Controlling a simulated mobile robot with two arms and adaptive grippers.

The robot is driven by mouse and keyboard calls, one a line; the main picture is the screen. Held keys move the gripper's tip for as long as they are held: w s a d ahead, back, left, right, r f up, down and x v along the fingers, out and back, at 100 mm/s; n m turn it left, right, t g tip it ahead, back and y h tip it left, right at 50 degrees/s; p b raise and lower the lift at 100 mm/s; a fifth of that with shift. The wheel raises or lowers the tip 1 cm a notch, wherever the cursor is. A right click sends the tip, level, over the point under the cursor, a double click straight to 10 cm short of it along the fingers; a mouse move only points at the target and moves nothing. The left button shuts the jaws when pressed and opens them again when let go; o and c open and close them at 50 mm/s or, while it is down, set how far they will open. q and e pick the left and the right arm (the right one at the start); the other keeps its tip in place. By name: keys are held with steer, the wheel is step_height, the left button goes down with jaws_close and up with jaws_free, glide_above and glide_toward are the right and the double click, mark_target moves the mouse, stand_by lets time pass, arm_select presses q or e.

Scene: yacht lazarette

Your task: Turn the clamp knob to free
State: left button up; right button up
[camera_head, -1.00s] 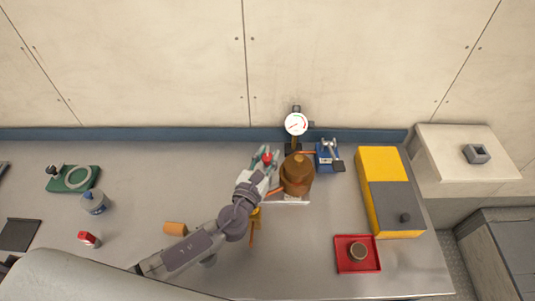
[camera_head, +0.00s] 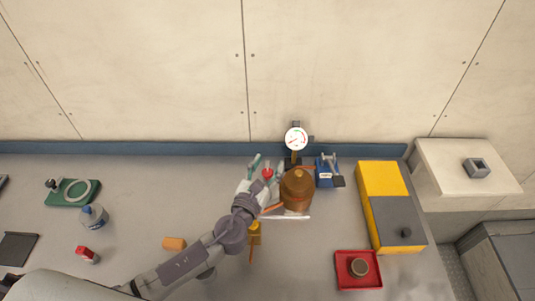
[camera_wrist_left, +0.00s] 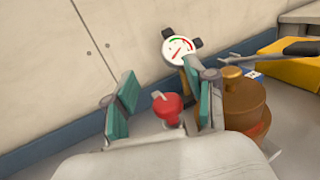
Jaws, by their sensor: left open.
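The red knob (camera_head: 267,173), taken to be the clamp knob, stands beside a brown domed housing (camera_head: 297,190) on the bench. In the left wrist view the red knob (camera_wrist_left: 168,107) has a small pale tab on top and sits between the teal fingers. My left gripper (camera_head: 265,167) is open, one finger on each side of the knob with gaps showing. The wrist view shows this left gripper (camera_wrist_left: 166,104) with its right finger close to the brown housing (camera_wrist_left: 246,104). The knob's lower part is hidden by my gripper. My right gripper is not in view.
A dial gauge (camera_head: 296,138) stands behind the housing, with a blue device (camera_head: 326,172) to its right. A yellow and grey box (camera_head: 384,181) and a red tray (camera_head: 343,273) are further right. A yellow item (camera_head: 254,236) lies near my left forearm.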

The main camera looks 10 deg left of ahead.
mark_target(267, 171)
arm_select(q)
step_height(267, 171, up, 8)
steer(key=shift+f, duration=0.1)
stand_by(0.6)
